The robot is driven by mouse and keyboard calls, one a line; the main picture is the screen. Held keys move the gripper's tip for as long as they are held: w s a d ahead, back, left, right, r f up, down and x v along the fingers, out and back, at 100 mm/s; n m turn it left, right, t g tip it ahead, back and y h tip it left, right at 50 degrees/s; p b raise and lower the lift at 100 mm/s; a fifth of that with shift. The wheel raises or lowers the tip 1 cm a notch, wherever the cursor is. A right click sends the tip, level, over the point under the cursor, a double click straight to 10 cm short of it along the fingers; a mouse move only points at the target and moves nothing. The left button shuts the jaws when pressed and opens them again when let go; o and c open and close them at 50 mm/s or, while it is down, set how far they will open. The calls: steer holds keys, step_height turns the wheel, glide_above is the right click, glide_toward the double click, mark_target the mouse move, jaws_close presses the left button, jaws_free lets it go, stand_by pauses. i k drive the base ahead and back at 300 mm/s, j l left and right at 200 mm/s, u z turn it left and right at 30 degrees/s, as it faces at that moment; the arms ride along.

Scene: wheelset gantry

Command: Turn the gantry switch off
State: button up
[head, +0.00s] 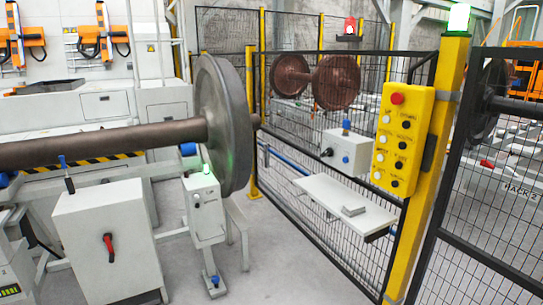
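No switch in view carries a readable gantry label, so I cannot tell which one is the gantry switch. A white cabinet (75,225) at the lower left has a red rotary handle (109,247) on its front, hanging roughly downward, and a blue-tipped lever (65,172) on top. A white box (348,158) on the fence has a blue-topped lever and a dark knob (327,152). A yellow button panel (402,138) on the yellow post has a red button (397,98) and several black buttons; its labels are too small to read. My gripper is not in view.
A wheelset with a grey wheel (224,120) and brown axle (100,143) spans the left. A slim white box (204,208) with a green light stands under the wheel. Black mesh fence (480,215) runs along the right. A white shelf (340,203) juts out. Grey floor lies clear at centre bottom.

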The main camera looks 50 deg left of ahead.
mark_target(328, 153)
steer(key=u, duration=1.4)
steer(key=z, duration=0.4)
steer(key=i+j+z, duration=0.2)
steer(key=j+z, duration=0.2)
steer(key=i+j+z, duration=0.15)
steer(key=j+z, duration=0.7)
steer(key=j, duration=0.65)
steer(key=k+j+z, duration=0.15)
steer(key=j, duration=1.2)
steer(key=i+l, duration=0.25)
steer(key=i, duration=0.05)
